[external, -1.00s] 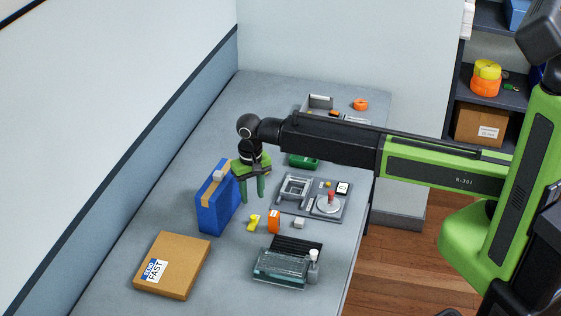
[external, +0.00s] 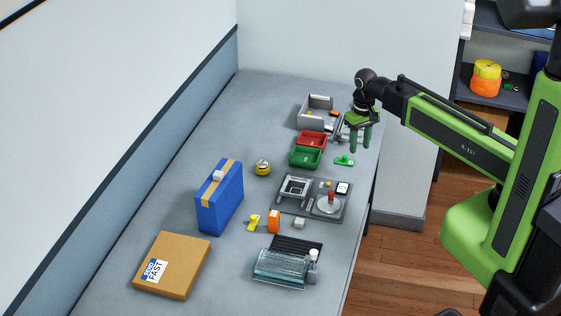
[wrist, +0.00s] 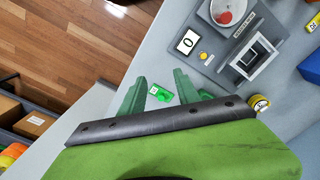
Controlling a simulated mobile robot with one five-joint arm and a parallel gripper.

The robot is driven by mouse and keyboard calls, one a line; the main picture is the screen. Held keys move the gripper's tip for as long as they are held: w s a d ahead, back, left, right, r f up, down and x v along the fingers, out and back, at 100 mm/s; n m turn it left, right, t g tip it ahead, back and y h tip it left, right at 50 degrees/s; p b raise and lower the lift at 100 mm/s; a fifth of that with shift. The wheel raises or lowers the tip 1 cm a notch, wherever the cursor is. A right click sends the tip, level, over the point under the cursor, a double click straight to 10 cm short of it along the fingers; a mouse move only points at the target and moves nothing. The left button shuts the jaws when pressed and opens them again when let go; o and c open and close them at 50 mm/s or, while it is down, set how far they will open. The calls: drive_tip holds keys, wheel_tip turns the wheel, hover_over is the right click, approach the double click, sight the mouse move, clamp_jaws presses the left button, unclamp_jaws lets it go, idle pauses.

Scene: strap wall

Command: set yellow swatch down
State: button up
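A small yellow piece (external: 254,222), possibly the yellow swatch, lies on the grey table between the blue box and an orange piece in the external view. It is too small to tell for sure. My gripper (external: 360,140) is above the table's right edge, far from that piece. In the wrist view my gripper (wrist: 158,88) shows two green fingers spread apart, with no held object visible between them. A small green item (wrist: 160,94) lies on the table below, seen between the fingertips. It also shows in the external view (external: 344,160).
A blue box (external: 220,197) and a cardboard box (external: 172,265) stand at left. A grey tool panel (external: 320,199), green bin (external: 305,157), red bin (external: 312,141) and grey bin (external: 316,112) line the right side. A yellow round item (external: 263,167) sits mid-table. The back left is clear.

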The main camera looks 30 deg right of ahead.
drive_tip(key=s+d, duration=0.5)
drive_tip(key=d, duration=0.6)
drive_tip(key=shift+c, duration=0.6)
drive_tip(key=shift+w, duration=0.1)
drive_tip(key=shift+c, duration=0.5)
